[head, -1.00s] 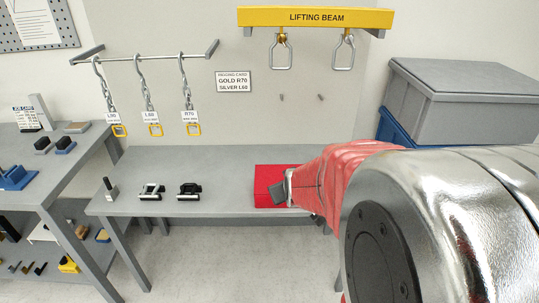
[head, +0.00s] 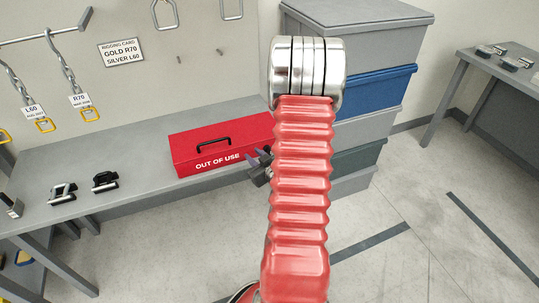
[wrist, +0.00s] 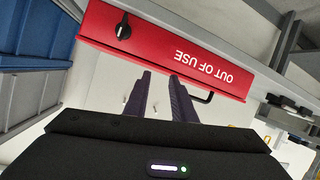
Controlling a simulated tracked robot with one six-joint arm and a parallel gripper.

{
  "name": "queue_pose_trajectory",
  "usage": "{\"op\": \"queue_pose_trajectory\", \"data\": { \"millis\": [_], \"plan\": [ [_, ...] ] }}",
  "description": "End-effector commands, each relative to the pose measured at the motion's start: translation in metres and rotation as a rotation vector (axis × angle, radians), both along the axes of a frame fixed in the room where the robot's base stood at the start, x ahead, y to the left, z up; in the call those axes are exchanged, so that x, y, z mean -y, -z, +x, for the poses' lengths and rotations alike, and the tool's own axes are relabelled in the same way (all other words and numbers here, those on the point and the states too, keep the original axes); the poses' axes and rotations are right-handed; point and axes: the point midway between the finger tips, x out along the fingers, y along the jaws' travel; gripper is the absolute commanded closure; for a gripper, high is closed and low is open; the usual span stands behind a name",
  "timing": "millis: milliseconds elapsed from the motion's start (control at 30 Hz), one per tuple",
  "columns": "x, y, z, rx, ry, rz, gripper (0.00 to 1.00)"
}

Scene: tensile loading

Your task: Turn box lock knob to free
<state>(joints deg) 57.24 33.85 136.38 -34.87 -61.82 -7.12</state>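The red box marked OUT OF USE (head: 210,156) sits on the grey bench, with a black handle (head: 213,141) on its lid. In the wrist view the box (wrist: 165,48) appears upside down. Its black lock knob (wrist: 123,31) is on the lettered face, near the left end there, with a small pale mark on it. In the head view I cannot make out the knob; my gripper and arm cover that end. My gripper (wrist: 160,78) is open and empty, its two dark fingers apart and not around the knob. In the head view my gripper (head: 260,164) is at the box's right end.
Stacked grey and blue crates (head: 372,95) stand just right of the bench. Chains with tags hang above the left side. Floor in front is clear.

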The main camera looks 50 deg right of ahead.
Motion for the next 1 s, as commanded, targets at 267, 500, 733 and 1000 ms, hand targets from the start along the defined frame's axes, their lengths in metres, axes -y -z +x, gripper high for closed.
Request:
{"op": "queue_pose_trajectory", "data": {
  "millis": [267,500,733,1000],
  "plan": [
    [0.019,0.038,-0.048,0.161,0.046,0.023,0.77],
    [0.024,0.058,-0.094,0.320,0.105,0.038,0.77],
    [0.024,0.062,-0.118,0.408,0.141,0.037,0.77],
    [0.024,0.062,-0.119,0.415,0.143,0.037,0.77]
  ]
}}
